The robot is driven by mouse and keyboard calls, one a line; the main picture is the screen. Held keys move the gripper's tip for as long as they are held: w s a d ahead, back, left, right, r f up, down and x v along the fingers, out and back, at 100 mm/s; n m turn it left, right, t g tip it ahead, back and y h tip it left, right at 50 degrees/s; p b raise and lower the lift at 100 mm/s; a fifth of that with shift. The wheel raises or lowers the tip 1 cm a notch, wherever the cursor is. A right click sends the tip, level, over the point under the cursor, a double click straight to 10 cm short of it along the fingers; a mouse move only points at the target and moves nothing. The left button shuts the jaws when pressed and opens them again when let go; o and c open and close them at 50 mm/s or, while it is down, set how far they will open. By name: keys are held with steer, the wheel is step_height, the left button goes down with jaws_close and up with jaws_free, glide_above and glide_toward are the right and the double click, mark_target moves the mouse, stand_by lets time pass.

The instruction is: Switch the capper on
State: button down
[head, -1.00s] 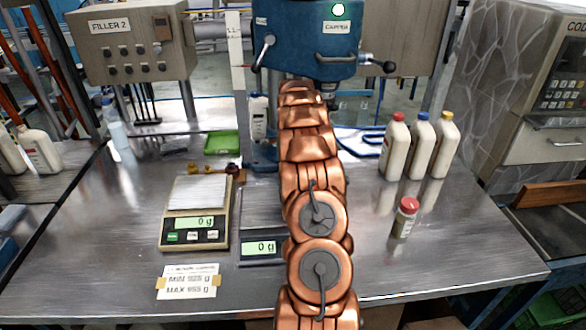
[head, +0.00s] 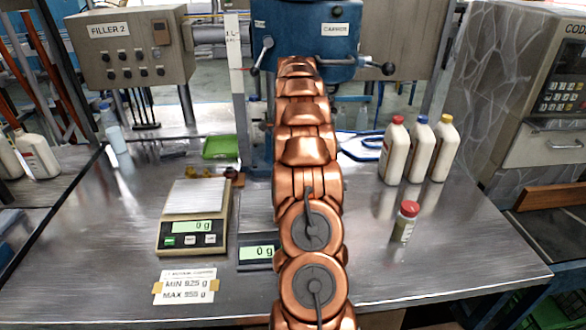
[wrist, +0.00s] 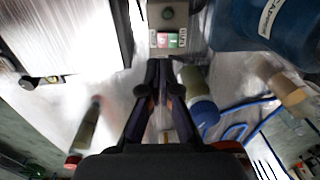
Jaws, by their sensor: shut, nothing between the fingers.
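The blue capper (head: 305,45) stands at the back centre in the head view, with a small dark round lamp (head: 337,11) on its front above the label. In the wrist view the capper (wrist: 265,25) fills the top right. A small control box (wrist: 167,22) there has a dark knob and a row of red, white and green buttons (wrist: 172,40). My gripper (wrist: 160,68) is shut and empty, its tips just below the buttons in the picture. Whether they touch the box I cannot tell. In the head view my arm hides the gripper and the control box.
Three capped white bottles (head: 420,152) stand at the right of the steel table (head: 350,270). A small red-capped bottle (head: 405,222) stands nearer. A scale (head: 193,215) and a green tray (head: 220,147) are left of my arm. The front right table is clear.

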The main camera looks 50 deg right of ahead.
steer(key=shift+s+a+r+b, duration=0.1)
steer(key=shift+r+b, duration=0.05)
steer(key=shift+r, duration=0.8)
steer(key=shift+s+a+r+b, duration=0.1)
steer(key=shift+a+r+b, duration=0.05)
steer(key=shift+r, duration=0.75)
steer(key=shift+s+a+r+b, duration=0.1)
steer(key=shift+r+b, duration=0.05)
steer(key=shift+r, duration=0.8)
